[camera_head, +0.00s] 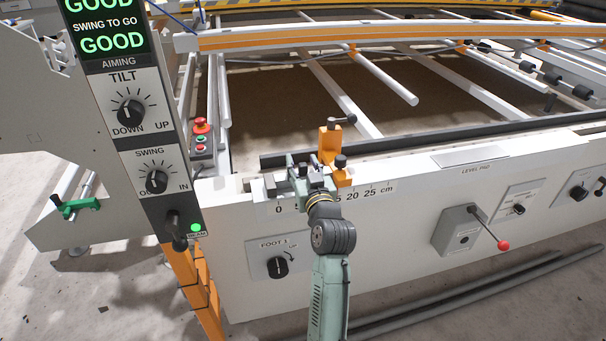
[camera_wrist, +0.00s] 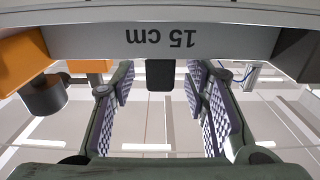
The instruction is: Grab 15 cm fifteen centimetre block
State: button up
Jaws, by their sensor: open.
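A pale grey block printed "15 cm" (camera_wrist: 215,40) spans the top of the wrist view, its lettering upside down. A short black tab (camera_wrist: 160,74) hangs from its middle. I see no clear contact between pads and tab. In the head view my gripper (camera_head: 300,178) is at the gantry's front rail, above the centimetre scale. My wrist and fingers hide much of that spot, and I cannot make out the block's label there.
An orange clamp (camera_head: 330,142) with black knobs stands right beside my gripper. The scale (camera_head: 378,191) runs along the white front panel (camera_head: 370,250). A lever with a red ball (camera_head: 503,245) sticks out to the right. A control column (camera_head: 150,140) stands at left.

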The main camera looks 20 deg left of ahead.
grip_shut()
dwell(0.5)
